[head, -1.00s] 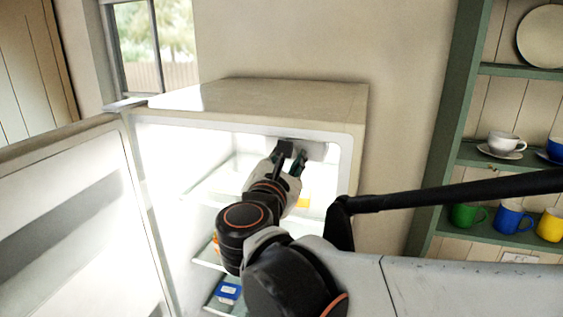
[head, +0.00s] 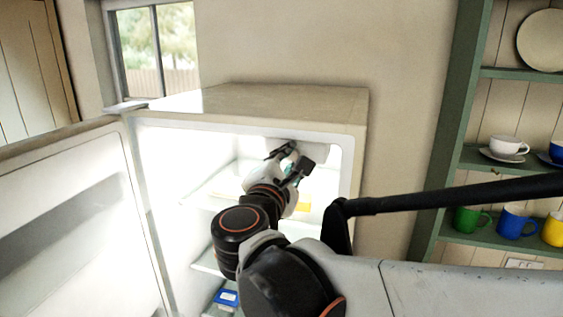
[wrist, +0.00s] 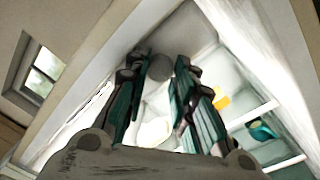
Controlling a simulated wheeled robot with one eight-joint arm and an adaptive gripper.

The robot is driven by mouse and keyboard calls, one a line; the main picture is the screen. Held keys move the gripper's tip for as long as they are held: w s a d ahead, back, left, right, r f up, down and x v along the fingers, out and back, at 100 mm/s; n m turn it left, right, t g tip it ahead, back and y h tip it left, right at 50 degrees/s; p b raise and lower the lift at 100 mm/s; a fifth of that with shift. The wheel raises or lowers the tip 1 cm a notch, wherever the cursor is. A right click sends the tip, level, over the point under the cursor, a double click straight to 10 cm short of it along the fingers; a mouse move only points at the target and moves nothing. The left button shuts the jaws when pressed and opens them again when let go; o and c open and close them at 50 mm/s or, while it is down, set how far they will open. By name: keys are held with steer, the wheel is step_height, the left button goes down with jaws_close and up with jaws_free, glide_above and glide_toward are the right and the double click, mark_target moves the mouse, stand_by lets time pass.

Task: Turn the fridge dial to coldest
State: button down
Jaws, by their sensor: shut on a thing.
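The fridge (head: 250,98) stands open with its inside brightly lit. A pale control housing (head: 338,156) sits under its ceiling at the back right. In the wrist view the round grey dial (wrist: 160,67) shows between the fingertips of my gripper (wrist: 161,72). My gripper is shut on the dial, one finger on each side. In the head view my gripper (head: 291,158) reaches up to the housing and its fingers hide the dial. No pointer or marks on the dial can be made out, so its setting cannot be told.
The fridge door (head: 70,220) is swung open on the left. A yellow item (head: 290,206) lies on a shelf below my gripper and a blue box (head: 227,297) lower down. A green dresser (head: 470,157) with cups stands to the right.

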steer(key=c, duration=1.3)
jaws_free()
steer(key=shift+w, duration=0.1)
steer(key=shift+c, duration=0.2)
steer(key=v, duration=0.8)
